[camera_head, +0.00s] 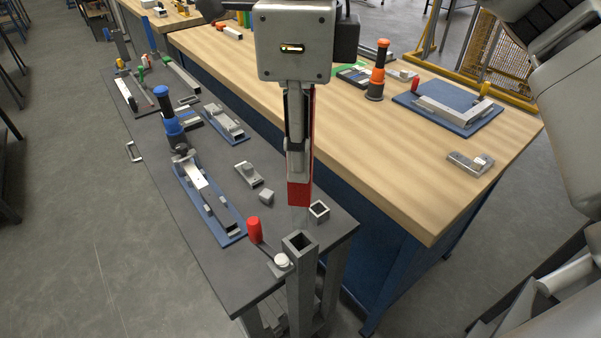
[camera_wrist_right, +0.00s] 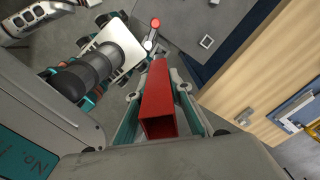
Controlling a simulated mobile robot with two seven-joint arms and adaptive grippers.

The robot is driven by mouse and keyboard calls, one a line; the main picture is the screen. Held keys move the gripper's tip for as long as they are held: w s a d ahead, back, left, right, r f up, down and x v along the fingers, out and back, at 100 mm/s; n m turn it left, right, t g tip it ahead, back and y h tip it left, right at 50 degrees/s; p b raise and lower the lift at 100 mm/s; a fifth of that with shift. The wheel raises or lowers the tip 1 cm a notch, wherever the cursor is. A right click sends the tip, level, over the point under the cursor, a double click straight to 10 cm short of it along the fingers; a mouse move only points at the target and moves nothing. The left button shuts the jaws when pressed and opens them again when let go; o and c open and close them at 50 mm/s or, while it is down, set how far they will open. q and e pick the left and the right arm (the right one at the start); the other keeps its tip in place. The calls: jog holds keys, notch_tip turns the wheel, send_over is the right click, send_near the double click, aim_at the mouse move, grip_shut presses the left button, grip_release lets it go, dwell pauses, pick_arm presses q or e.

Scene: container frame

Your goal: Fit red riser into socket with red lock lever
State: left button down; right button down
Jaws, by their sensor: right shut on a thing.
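My right gripper (camera_head: 297,145) comes down from the top middle of the head view. It is shut on the red riser (camera_head: 299,192), a square tube held upright. In the right wrist view the riser (camera_wrist_right: 157,105) lies between the fingers (camera_wrist_right: 158,88), its open upper end toward the camera. The grey square socket (camera_head: 300,244) stands at the bench's near corner, below the riser's lower end and apart from it. Its red lock lever (camera_head: 254,231) leans up to the left; the lever knob also shows in the wrist view (camera_wrist_right: 155,23). My left gripper is not in view.
A small square tube piece (camera_head: 319,210) stands just right of the riser. A grey block (camera_head: 266,196) and a blue fixture plate (camera_head: 232,230) lie to the left on the dark bench. The wooden bench (camera_head: 390,170) borders the right side.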

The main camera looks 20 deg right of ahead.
jog(key=shift+f, duration=2)
jog(key=shift+s, duration=0.1)
jog(key=shift+f+b, duration=0.35)
jog(key=shift+f, duration=0.2)
jog(key=c, duration=1.8)
grip_release()
jog(key=shift+r+p, duration=0.4)
jog(key=shift+r, duration=0.2)
notch_tip(320, 180, up, 12)
